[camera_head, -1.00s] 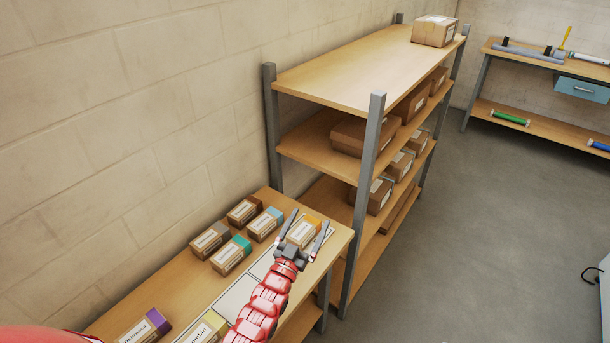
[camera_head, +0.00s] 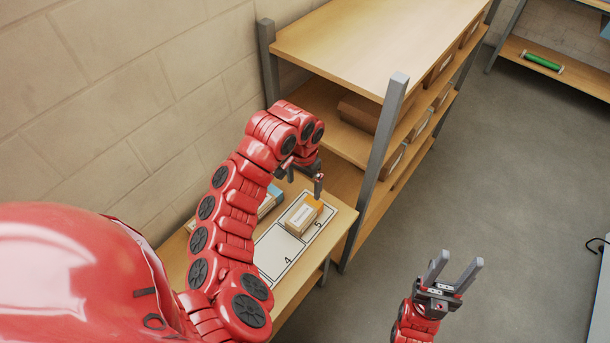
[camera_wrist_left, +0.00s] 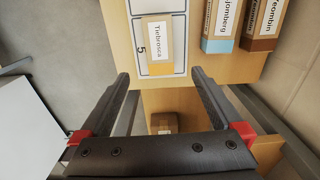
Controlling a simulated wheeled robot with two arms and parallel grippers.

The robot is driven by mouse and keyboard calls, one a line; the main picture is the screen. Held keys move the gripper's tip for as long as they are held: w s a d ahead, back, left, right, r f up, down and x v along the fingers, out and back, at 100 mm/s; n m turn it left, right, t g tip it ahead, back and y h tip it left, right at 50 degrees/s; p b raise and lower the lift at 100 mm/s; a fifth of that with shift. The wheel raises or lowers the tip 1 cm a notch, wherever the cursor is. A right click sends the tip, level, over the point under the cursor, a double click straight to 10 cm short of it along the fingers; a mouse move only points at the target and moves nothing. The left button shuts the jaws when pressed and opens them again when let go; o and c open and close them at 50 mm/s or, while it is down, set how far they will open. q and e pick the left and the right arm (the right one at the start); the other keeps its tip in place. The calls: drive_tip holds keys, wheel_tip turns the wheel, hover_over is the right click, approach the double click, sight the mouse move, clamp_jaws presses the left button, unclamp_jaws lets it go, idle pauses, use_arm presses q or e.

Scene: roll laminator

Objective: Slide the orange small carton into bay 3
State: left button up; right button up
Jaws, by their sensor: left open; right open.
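The orange small carton (camera_head: 302,215), brown with a white label and an orange end, lies in bay 5 on the table mat (camera_head: 266,258). It also shows in the left wrist view (camera_wrist_left: 158,42), its orange end towards my gripper. My left gripper (camera_head: 303,182) is open just beyond the carton's orange end; in the left wrist view its fingertips (camera_wrist_left: 160,76) are apart with nothing between them. My right gripper (camera_head: 454,268) is open and empty over the floor to the right of the table. Bay 4 is empty where visible. Bay 3 is hidden behind my left arm.
A blue-ended carton (camera_wrist_left: 222,22) and a brown-ended carton (camera_wrist_left: 264,22) stand beside the mat, partly hidden in the head view. A shelf rack (camera_head: 388,120) with boxes rises close behind the table's far end. The floor (camera_head: 480,180) on the right is open.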

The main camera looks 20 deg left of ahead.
sight(303, 214)
use_arm(q)
drive_tip(key=f+b, duration=0.1)
drive_tip(key=f, duration=0.2)
drive_tip(key=f+b, duration=0.1)
drive_tip(key=f, duration=0.3)
drive_tip(key=f+b, duration=0.1)
drive_tip(key=f, duration=0.3)
drive_tip(key=shift+s+f+b, duration=0.15)
drive_tip(key=shift+s+b, duration=0.1)
drive_tip(key=shift+b, duration=0.15)
wheel_tip(303, 214, down, 4)
drive_tip(key=shift+f+p, duration=0.25)
drive_tip(key=shift+p, duration=0.65)
drive_tip(key=shift+f, duration=0.7)
